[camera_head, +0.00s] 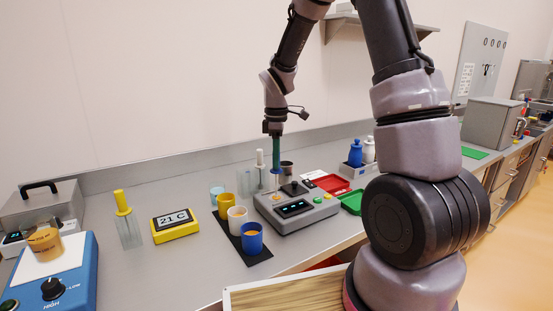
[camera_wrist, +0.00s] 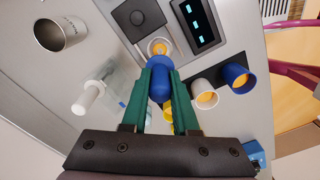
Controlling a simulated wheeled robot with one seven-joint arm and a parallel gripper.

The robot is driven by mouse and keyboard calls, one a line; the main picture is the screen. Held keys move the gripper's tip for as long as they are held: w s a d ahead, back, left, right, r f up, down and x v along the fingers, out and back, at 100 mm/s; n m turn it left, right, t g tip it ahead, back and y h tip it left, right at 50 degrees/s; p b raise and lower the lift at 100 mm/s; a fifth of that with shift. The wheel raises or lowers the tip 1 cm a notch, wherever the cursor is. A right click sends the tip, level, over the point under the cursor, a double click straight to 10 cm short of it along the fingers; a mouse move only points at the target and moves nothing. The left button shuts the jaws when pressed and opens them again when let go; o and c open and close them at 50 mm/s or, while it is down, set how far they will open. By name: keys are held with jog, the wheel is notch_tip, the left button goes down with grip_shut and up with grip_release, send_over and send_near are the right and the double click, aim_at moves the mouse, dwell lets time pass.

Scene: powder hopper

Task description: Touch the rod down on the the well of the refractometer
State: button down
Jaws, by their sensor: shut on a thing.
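The refractometer (camera_head: 297,212) is a grey box with a lit display and coloured buttons, in the middle of the bench. My gripper (camera_head: 276,165) points down over its left rear part, with green fingers shut on the rod's blue handle (camera_head: 276,172). In the wrist view my gripper (camera_wrist: 160,72) grips the blue handle (camera_wrist: 160,84) between both fingers. The round pale well (camera_wrist: 158,46) with a yellowish centre shows just beyond the handle. The rod's lower end is hidden by the handle and fingers, so I cannot tell whether it touches the well.
A blue cup (camera_head: 252,240), a white cup (camera_head: 237,220) and a yellow cup (camera_head: 226,206) stand on a dark mat left of the refractometer. Red (camera_head: 332,184) and green trays lie right.

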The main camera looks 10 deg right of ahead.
notch_tip(320, 180, up, 5)
jog(key=shift+f, duration=0.15)
jog(key=shift+r, duration=0.2)
dwell(0.6)
